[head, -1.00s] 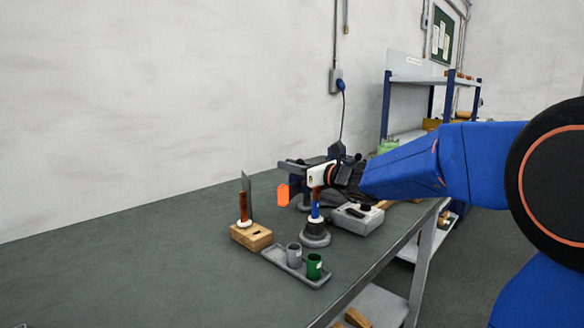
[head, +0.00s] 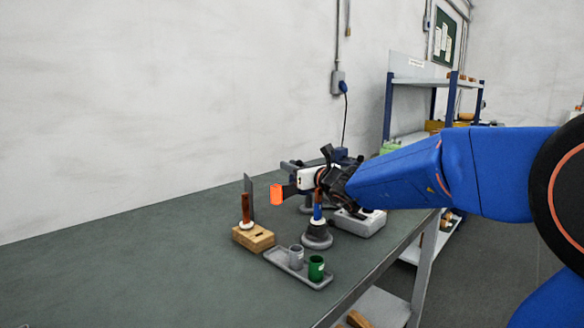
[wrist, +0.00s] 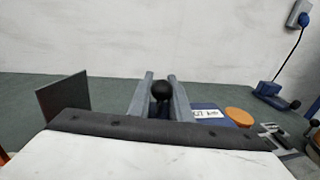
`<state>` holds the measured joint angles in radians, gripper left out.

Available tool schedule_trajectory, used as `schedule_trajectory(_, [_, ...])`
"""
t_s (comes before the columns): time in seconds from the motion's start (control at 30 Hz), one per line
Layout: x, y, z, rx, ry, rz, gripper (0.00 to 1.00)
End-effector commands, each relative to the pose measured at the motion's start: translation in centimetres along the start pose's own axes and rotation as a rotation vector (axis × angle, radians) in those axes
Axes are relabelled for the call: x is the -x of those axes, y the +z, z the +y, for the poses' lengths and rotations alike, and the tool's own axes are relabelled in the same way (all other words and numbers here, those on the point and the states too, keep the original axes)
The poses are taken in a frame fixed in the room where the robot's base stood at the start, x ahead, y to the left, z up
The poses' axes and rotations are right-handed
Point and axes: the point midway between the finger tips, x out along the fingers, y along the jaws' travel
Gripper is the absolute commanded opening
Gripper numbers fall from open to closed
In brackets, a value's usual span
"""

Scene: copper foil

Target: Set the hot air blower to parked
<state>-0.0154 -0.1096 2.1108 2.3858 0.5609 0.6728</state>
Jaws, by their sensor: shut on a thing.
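A black round knob (wrist: 162,90) sits between the two grey fingers of my gripper (wrist: 161,86), which is shut on it. A blue piece with a white label (wrist: 207,113) and an orange disc (wrist: 239,117) show right of the fingers. The hot air blower is largely hidden behind my gripper and wrist, and its setting cannot be read.
A dark round base (head: 317,236) and a grey box (head: 362,222) stand nearby. The bench's left is clear.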

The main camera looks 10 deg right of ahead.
Motion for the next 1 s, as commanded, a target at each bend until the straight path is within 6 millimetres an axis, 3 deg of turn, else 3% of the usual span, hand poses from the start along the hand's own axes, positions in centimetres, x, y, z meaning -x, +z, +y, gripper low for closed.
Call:
schedule_trajectory(0.17, [0.0, 0.2, 0.0, 0.0, 0.0, -0.003, 0.0])
schedule_trajectory(0.2, [0.0, 0.2, 0.0, 0.0, 0.001, -0.003, 0.28])
schedule_trajectory(0.27, [0.0, 0.2, 0.0, 0.0, 0.001, -0.003, 0.36])
schedule_trajectory(0.67, [0.0, 0.8, 0.0, 0.0, 0.001, -0.003, 0.36])
schedule_trajectory(1.0, [0.0, 6.5, 0.0, 0.002, 0.002, -0.005, 0.36])
